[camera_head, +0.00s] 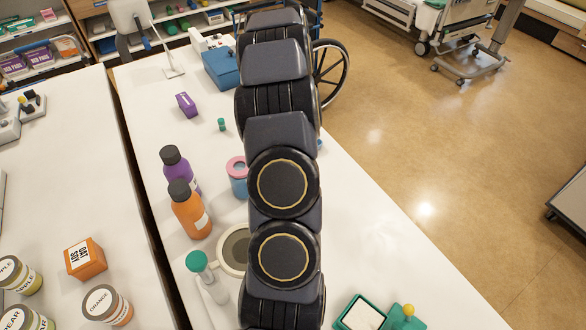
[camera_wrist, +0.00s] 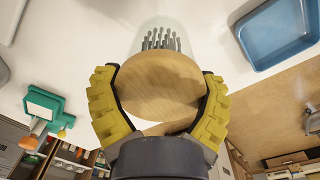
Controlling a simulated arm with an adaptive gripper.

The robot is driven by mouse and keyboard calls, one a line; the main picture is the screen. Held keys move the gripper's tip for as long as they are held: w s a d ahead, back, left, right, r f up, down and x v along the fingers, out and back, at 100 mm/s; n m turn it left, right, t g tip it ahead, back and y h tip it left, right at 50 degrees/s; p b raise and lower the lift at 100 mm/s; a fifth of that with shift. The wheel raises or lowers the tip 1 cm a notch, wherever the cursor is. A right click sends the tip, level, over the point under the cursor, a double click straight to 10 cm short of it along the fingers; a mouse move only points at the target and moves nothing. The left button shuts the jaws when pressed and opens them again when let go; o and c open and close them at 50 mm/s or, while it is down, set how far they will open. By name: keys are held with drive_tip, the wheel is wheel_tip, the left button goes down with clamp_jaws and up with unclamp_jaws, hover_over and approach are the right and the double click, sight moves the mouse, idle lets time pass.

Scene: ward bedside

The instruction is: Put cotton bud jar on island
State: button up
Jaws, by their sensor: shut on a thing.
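In the wrist view, the cotton bud jar (camera_wrist: 160,80) is a clear glass jar with a round wooden lid and dark-looking buds inside. My gripper (camera_wrist: 160,73) has its two yellow ribbed fingers closed around the lid from both sides. A white top (camera_wrist: 85,40) lies beyond the jar; I cannot tell whether the jar touches it. In the head view, my arm covers the middle, and the gripper and jar are hidden. Two white tops show there, one at the left (camera_head: 60,170) and one in the middle (camera_head: 370,230); I cannot tell which is the island.
On the middle top stand an orange bottle (camera_head: 190,215), a purple bottle (camera_head: 178,172), a pink-rimmed cup (camera_head: 237,178) and a green box (camera_head: 360,313). A blue tray (camera_wrist: 278,35) is at the wrist view's upper right. The middle top's right side is largely clear.

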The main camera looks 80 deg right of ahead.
drive_tip(key=shift+w+d+f, duration=0.2)
drive_tip(key=shift+d+f, duration=0.65)
drive_tip(key=shift+f, duration=1.7)
drive_tip(key=o, duration=1)
drive_tip(key=shift+f, duration=0.1)
